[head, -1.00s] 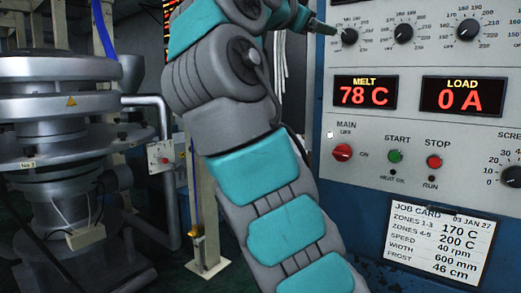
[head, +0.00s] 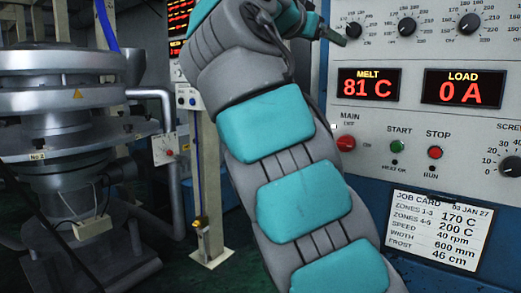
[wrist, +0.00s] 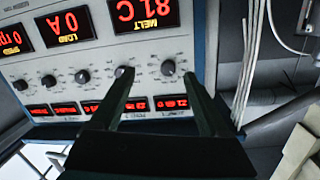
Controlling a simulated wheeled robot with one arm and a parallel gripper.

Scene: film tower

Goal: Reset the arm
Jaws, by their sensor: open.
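My gripper (wrist: 158,75) is open in the wrist view, its two dark green fingers spread with nothing between them. The control panel (wrist: 45,65) appears upside down beyond the fingers, with a row of black knobs and red displays. One finger overlaps a knob in the picture; I cannot tell whether it touches. In the head view my gripper (head: 338,38) shows only as a small green end beside the leftmost upper knob (head: 354,30). My teal and grey arm fills the middle of the head view, and its upper bend is cut off by the top edge.
The melt display (head: 369,87) reads 81 C and the load display (head: 463,90) reads 0 A. A job card (head: 437,231) is below the switches. A large metal die machine (head: 55,100) stands at left. White cables (wrist: 250,60) hang beside the panel.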

